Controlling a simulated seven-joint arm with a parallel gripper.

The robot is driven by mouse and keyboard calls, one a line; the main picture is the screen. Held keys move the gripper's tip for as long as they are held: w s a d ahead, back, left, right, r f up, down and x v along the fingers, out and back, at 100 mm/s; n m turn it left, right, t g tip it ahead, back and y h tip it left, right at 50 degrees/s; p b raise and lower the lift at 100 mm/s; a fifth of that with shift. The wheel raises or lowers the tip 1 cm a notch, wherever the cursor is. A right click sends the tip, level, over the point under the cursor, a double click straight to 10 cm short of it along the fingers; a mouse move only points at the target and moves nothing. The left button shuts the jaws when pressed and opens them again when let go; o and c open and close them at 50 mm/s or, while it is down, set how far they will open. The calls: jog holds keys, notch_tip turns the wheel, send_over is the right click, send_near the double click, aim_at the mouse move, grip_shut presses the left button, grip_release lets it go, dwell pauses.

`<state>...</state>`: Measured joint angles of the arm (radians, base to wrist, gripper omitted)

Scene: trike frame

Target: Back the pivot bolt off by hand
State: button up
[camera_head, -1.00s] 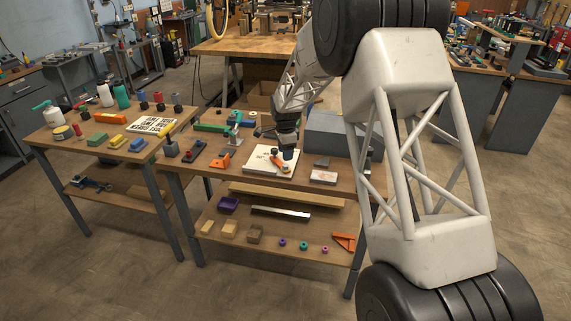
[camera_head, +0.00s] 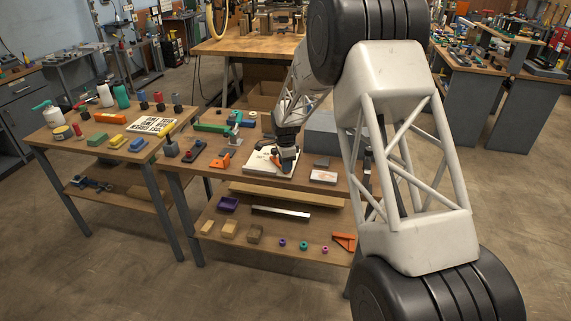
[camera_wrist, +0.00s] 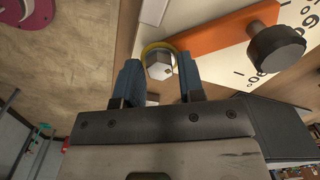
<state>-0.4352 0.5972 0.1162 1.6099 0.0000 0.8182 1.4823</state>
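The pivot bolt (camera_wrist: 160,64) shows in the wrist view as a grey hex head with a yellow ring around its base. It sits at the end of an orange arm (camera_wrist: 215,38) that carries a black knob (camera_wrist: 276,49), over a white marked plate (camera_wrist: 236,70). The plate also shows on the bench in the head view (camera_head: 257,168). My gripper (camera_wrist: 159,72) is open, with one blue finger on each side of the bolt head and a visible gap on both sides. In the head view my gripper (camera_head: 286,166) is low over the plate and hides the bolt.
An orange bracket (camera_head: 220,162) stands left of the plate on the bench. A grey box (camera_head: 321,135) stands behind and right. A light block (camera_head: 323,176) lies to the right. The lower shelf holds several small parts, including a purple bin (camera_head: 228,204).

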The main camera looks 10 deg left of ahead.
jog(key=c, duration=0.6)
jog(key=shift+n, duration=0.4)
